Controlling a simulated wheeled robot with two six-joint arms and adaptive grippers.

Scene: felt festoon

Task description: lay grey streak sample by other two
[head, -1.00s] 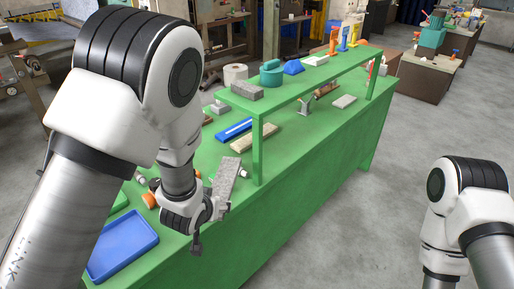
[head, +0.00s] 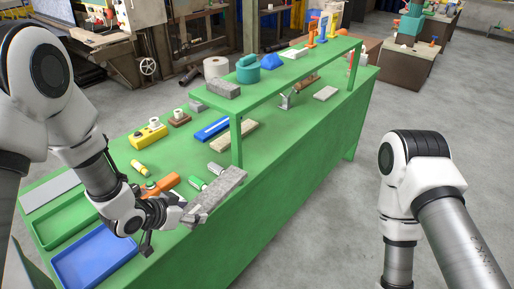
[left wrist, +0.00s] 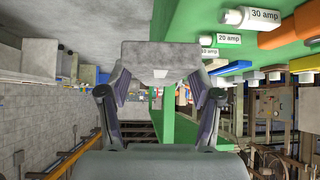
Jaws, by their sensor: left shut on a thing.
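A long speckled grey slab (head: 217,191), the grey streak sample, is held by one end in my left gripper (head: 187,213), over the bench's front edge. In the left wrist view the slab (left wrist: 160,57) sits between the two fingers (left wrist: 160,88). A blue slab with a pale stripe (head: 213,129) and a beige slab (head: 235,136) lie side by side on the bench, farther back; they look like the other two samples. The held slab is apart from them. My right arm shows at the right, but its gripper is out of view.
The green bench (head: 290,135) carries a raised green shelf (head: 300,68), whose near post (head: 236,143) stands close to the held slab. Fuses labelled 30 amp (left wrist: 262,16) and 20 amp (left wrist: 228,39) lie nearby. A blue tray (head: 95,257) is at the front left.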

